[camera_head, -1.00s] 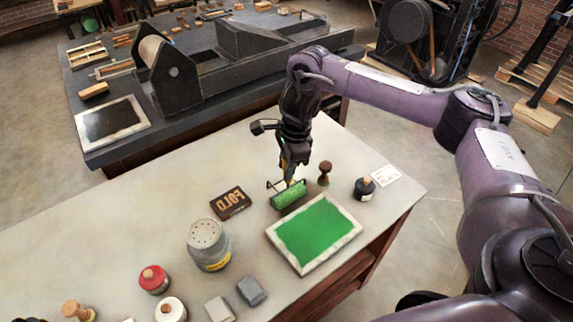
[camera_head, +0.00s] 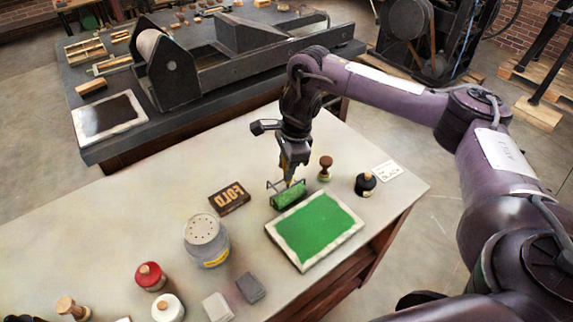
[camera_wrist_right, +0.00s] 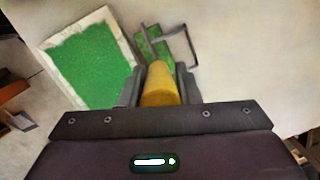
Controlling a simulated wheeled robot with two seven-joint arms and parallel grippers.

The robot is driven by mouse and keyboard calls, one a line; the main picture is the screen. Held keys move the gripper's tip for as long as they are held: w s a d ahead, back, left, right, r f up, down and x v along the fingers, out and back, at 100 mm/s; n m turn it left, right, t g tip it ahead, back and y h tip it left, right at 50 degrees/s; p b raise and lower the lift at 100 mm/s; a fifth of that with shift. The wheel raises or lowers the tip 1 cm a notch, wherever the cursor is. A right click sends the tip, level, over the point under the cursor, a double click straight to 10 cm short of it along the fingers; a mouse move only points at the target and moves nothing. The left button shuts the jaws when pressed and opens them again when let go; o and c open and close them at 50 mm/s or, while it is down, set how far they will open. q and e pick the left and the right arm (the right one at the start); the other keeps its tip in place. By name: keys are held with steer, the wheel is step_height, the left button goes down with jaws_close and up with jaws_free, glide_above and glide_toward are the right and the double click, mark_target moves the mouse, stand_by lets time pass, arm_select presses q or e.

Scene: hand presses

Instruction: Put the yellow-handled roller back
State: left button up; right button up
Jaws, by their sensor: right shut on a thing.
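The yellow-handled roller has a green roller drum (camera_head: 288,194) and a dark wire frame. My right gripper (camera_head: 291,172) is shut on its yellow handle (camera_wrist_right: 160,86), seen between the fingers in the right wrist view. The drum is at the table top just behind the green ink slab (camera_head: 318,226); I cannot tell whether it touches the table. The slab has a pale stone rim and also shows in the right wrist view (camera_wrist_right: 88,66). My left gripper is not in view.
A FOLD type block (camera_head: 229,198) lies left of the roller. A wooden-handled stamp (camera_head: 325,168) and a black ink bottle (camera_head: 366,184) stand to its right, beside a small card (camera_head: 386,170). A grey can (camera_head: 207,240) stands front left.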

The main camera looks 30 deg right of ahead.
steer(key=o, duration=1.6)
steer(key=shift+o, duration=0.2)
step_height(320, 180, up, 8)
steer(key=p, duration=0.8)
steer(key=shift+r, duration=0.1)
